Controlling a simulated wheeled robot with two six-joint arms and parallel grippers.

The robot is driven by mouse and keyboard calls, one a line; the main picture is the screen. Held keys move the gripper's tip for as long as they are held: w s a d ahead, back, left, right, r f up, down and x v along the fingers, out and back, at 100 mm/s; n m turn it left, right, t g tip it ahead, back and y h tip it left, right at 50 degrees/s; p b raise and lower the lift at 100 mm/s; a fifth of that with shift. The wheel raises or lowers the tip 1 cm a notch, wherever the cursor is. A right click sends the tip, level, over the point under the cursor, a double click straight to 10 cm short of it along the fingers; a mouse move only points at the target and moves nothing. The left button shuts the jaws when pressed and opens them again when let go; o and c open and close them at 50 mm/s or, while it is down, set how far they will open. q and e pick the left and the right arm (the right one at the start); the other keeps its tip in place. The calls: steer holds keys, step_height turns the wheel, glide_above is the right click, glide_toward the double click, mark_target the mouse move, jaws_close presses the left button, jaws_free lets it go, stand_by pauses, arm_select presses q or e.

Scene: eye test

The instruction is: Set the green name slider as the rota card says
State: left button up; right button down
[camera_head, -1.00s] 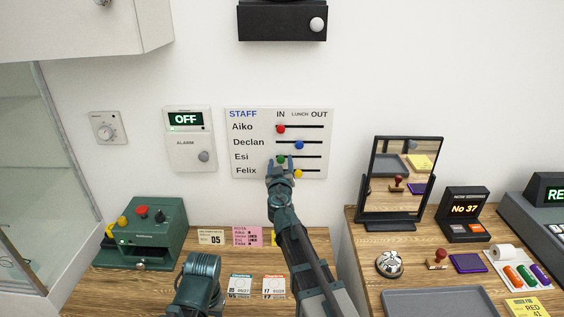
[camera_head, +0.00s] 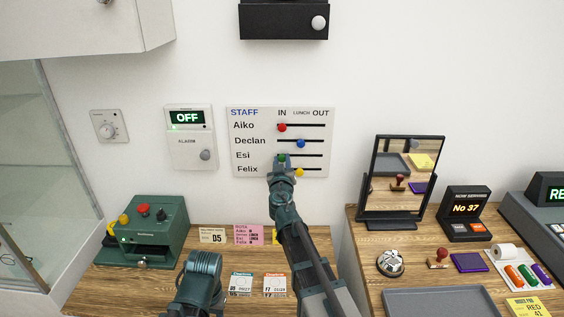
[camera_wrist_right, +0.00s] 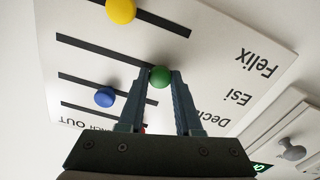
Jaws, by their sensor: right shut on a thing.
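The white staff board (camera_head: 250,172) hangs on the wall with columns IN, LUNCH and OUT. The green slider (camera_head: 282,157) is in the Esi row, at the IN end of its slot. My right gripper (camera_head: 282,160) is at the board, shut on the green slider. In the right wrist view the green slider (camera_wrist_right: 159,77) sits between the two fingertips (camera_wrist_right: 159,80). The pink rota card (camera_head: 248,235) stands on the desk below; its lines are too small to read surely. My left gripper is out of view; only part of that arm shows at the bottom.
An alarm panel (camera_head: 190,148) is left of the board. A mirror (camera_head: 404,139) stands to the right.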

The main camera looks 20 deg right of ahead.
mark_target(300, 155)
stand_by(0.9)
steer(key=d, duration=0.2)
steer(key=s+d, duration=0.1)
steer(key=d, duration=0.2)
steer(key=shift+s+d, duration=0.35)
steer(key=shift+d, duration=0.05)
steer(key=c, duration=0.6)
jaws_free()
